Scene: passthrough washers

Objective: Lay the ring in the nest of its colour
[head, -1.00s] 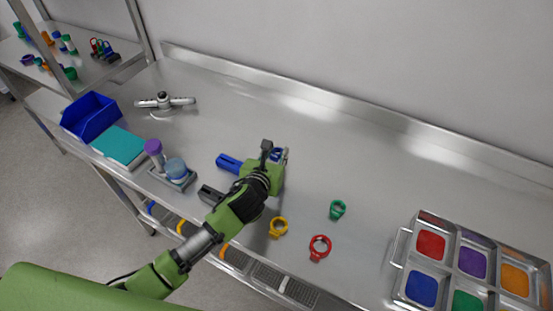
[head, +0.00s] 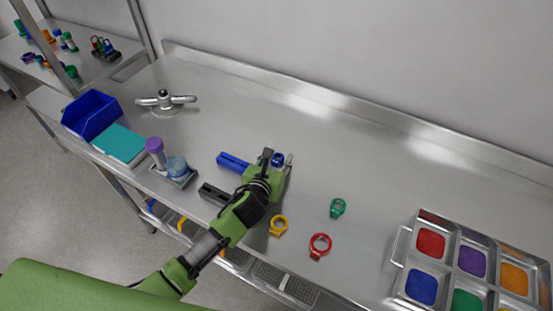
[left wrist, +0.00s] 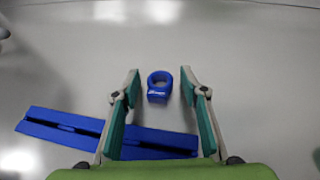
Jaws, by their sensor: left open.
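A blue ring (head: 278,160) with a small tab lies on the steel counter. In the left wrist view the ring (left wrist: 159,88) sits between the two fingers, near their tips, with a gap on each side. My left gripper (head: 279,157) is open over it and holds nothing. The metal tray (head: 400,247) of coloured nests is at the lower right. Its blue nest (head: 421,287) is at the front left, beside the green nest (head: 467,301) and in front of the red one (head: 430,243). My right gripper is not in view.
A yellow ring (head: 279,225), a red ring (head: 320,245) and a green ring (head: 338,207) lie between my gripper and the tray. A blue slotted bar (head: 232,162) and a dark one (head: 213,194) lie left of it.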

